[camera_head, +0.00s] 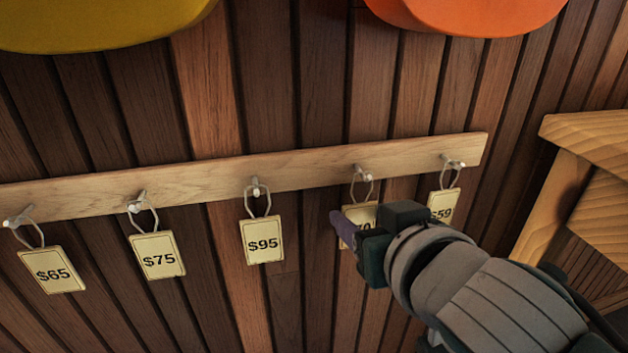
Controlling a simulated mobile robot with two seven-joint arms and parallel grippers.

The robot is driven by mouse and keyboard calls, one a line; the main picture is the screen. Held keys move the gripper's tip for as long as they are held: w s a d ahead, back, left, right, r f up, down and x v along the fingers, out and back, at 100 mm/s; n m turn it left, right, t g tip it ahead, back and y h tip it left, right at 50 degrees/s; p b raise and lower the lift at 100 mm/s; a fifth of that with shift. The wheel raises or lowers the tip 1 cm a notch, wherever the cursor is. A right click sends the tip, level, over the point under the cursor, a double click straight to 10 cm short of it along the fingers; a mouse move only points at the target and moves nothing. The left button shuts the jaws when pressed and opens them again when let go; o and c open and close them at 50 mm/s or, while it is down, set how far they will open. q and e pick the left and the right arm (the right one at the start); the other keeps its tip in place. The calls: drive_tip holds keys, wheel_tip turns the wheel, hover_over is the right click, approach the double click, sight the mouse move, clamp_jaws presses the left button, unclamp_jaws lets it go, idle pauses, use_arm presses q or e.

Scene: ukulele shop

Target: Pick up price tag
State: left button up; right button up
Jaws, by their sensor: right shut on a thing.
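Several cream price tags hang by wire loops from pegs on a light wooden rail (225,182). They are the $65 tag (53,270), the $75 tag (157,254), the $95 tag (261,240), a partly hidden tag (361,214) and the $59 tag (441,206). My right gripper (350,231) comes in from the lower right and is shut on the partly hidden tag. That tag's loop is still around its peg, and its price is mostly covered. The $59 tag is partly behind my right wrist. My left gripper is not in view.
The rail is fixed to a dark wood plank wall (300,80). The lower parts of a yellow ukulele body (95,22) and an orange one (465,14) show above. A light wooden piece of furniture (590,140) stands at the right.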

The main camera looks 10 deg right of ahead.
sight(368, 185)
drive_tip(key=c, duration=0.3)
drive_tip(key=shift+r+p, duration=0.45)
drive_tip(key=shift+r, duration=0.2)
wheel_tip(368, 185, up, 3)
drive_tip(key=shift+f+p, duration=0.15)
drive_tip(key=shift+p, duration=0.75)
drive_tip(key=s, duration=1.1)
drive_tip(key=s+p, duration=0.1)
drive_tip(key=s, duration=0.4)
drive_tip(key=shift+s+d+f, duration=0.2)
drive_tip(key=shift+d+f, duration=0.1)
clamp_jaws()
drive_tip(key=shift+s, duration=0.8)
